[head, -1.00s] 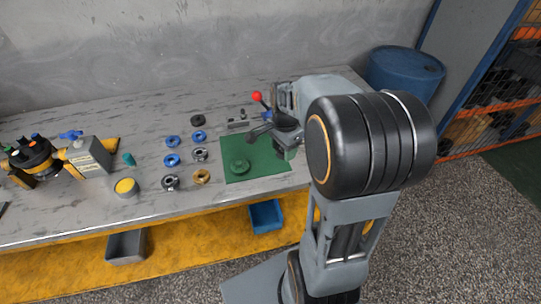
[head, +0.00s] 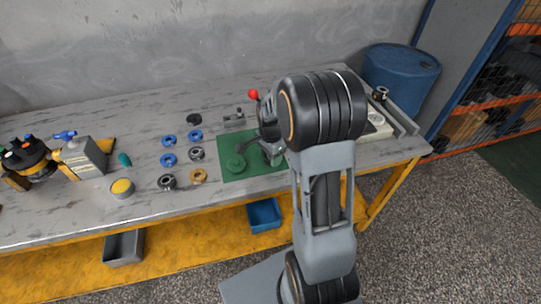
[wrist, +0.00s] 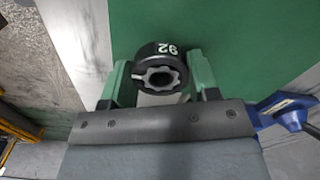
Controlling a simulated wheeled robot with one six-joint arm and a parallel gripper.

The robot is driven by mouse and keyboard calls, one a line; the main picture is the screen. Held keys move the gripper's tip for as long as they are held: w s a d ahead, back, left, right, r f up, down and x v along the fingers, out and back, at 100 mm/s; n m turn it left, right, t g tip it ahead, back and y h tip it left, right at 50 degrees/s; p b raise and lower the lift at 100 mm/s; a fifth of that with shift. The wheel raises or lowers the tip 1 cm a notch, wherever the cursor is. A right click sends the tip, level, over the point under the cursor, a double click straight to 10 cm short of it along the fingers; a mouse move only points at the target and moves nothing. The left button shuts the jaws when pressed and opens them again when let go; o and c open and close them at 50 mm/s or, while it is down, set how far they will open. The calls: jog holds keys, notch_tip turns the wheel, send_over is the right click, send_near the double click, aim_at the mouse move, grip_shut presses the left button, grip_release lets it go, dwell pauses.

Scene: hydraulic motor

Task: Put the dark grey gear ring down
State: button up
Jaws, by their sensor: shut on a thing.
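The dark grey gear ring (wrist: 160,68) is in the wrist view, with a toothed inner bore and a white number on its side. My gripper (wrist: 158,78) is shut on it, with one green finger on each side. Green mat surface (wrist: 220,25) lies behind the ring; I cannot tell whether the ring touches it. My arm covers the mat's right part, and I cannot make out the held ring there.
Several rings, blue (head: 168,160), dark and brass (head: 199,176), lie left of the mat. A red-knobbed lever (head: 253,95) stands behind it. A blue and black object (wrist: 285,110) is right of my gripper. A blue drum (head: 400,75) stands beyond the bench.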

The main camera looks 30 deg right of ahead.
jog(key=shift+f, duration=0.2)
jog(key=o, duration=1.1)
jog(key=shift+r, duration=0.1)
notch_tip(320, 180, up, 12)
jog(key=p, duration=0.1)
jog(key=s+a+n+t, duration=0.1)
jog(key=s+a+n, duration=0.4)
jog(key=s+n, duration=0.2)
jog(key=s+a+r+n+t, duration=0.1)
jog(key=s+a+n, duration=0.3)
jog(key=s+n, duration=0.4)
jog(key=shift+a+n+t, duration=0.4)
jog(key=shift+t, duration=0.2)
